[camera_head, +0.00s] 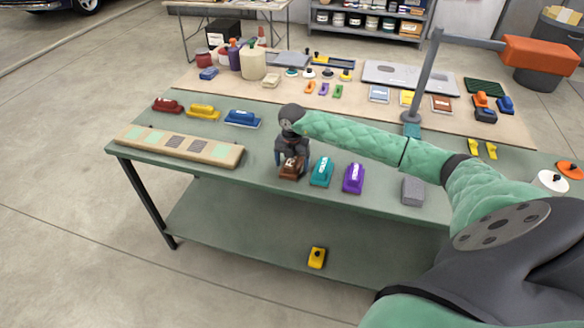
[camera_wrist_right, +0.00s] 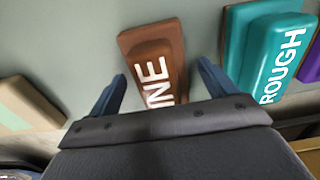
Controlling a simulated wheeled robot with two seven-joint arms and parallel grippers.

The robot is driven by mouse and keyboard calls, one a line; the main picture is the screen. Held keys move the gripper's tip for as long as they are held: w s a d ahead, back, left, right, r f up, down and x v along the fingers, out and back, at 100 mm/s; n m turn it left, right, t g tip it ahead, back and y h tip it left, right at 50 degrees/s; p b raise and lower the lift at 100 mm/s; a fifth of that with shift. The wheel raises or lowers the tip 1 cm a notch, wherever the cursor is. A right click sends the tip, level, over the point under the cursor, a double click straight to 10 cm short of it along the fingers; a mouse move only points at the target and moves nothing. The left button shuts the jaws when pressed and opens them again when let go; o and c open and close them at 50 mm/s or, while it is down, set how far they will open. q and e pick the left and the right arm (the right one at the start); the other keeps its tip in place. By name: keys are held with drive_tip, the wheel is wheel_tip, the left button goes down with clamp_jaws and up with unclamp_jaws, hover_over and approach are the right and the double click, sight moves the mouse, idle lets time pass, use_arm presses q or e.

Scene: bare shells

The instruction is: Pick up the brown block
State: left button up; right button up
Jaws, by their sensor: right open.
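The brown block (camera_head: 291,167) sits near the front edge of the green table, partly hidden under my right gripper (camera_head: 292,158). In the right wrist view the brown block (camera_wrist_right: 155,62) has white lettering that reads "INE" where it shows. My right gripper (camera_wrist_right: 162,85) is open, with one blue finger on each side of the block's near part. Gaps show between the fingers and the block, most clearly on the right. The gripper's body hides the block's near end. My left gripper is not in view.
A teal block (camera_head: 322,172) marked "ROUGH" stands close to the right, with a purple block (camera_head: 353,178) beyond it. A long beige board (camera_head: 180,147) lies to the left. A grey block (camera_head: 413,191) stands farther right. The tabletop just behind the brown block is clear.

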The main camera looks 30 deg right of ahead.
drive_tip(key=shift+f, duration=0.15)
drive_tip(key=c, duration=1.1)
